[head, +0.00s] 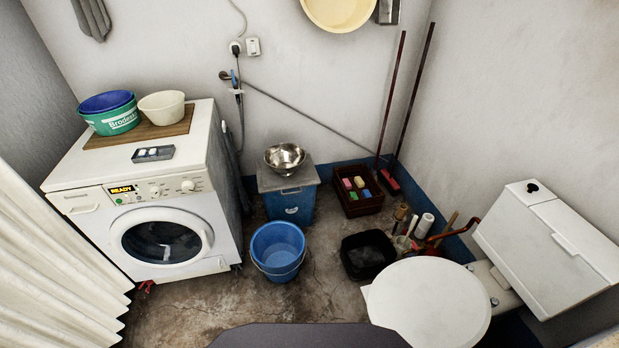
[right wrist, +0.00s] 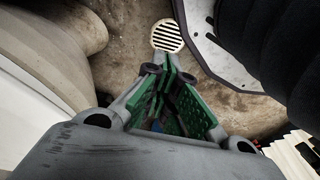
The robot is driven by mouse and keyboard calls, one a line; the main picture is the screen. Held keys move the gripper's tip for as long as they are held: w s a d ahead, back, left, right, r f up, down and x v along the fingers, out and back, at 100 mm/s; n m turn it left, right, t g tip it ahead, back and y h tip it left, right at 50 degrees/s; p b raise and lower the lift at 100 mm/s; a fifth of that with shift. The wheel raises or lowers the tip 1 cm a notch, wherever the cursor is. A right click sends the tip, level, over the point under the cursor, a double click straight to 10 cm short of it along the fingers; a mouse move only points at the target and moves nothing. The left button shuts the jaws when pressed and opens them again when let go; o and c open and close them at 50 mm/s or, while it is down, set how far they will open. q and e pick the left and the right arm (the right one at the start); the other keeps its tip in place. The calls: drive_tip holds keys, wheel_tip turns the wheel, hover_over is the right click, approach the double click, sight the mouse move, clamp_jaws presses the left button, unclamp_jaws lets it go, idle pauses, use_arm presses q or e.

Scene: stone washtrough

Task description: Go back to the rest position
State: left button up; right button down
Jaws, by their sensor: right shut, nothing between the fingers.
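My right gripper (right wrist: 168,66) shows in the right wrist view, pointing down toward the floor. Its green-padded fingers come together at the tips, and nothing is held between them. A round slotted floor drain (right wrist: 168,36) lies on the brown floor just beyond the fingertips. The gripper looks to be above the floor and touching nothing. In the head view neither gripper shows. My left gripper is in no view.
A white toilet (head: 430,302) stands at the front right, a washing machine (head: 150,195) at the left. A blue bucket (head: 278,250), a black basin (head: 366,254) and a dark crate (head: 358,204) stand on the floor. Bare floor (head: 215,305) lies at the front.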

use_arm(q)
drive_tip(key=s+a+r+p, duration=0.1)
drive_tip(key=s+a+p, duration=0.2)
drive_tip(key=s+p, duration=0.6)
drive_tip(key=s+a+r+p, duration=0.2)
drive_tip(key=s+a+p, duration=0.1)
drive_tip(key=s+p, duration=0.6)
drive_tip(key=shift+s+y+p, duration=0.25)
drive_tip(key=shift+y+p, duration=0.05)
drive_tip(key=shift+p, duration=0.6)
use_arm(e)
drive_tip(key=s+d+r, duration=0.1)
drive_tip(key=s+d, duration=0.2)
drive_tip(key=s, duration=0.6)
drive_tip(key=s+d+r, duration=0.1)
drive_tip(key=s+d, duration=0.2)
drive_tip(key=s, duration=0.6)
drive_tip(key=shift+s+r+h, duration=0.25)
drive_tip(key=shift+r+h, duration=0.05)
drive_tip(key=shift+r, duration=0.1)
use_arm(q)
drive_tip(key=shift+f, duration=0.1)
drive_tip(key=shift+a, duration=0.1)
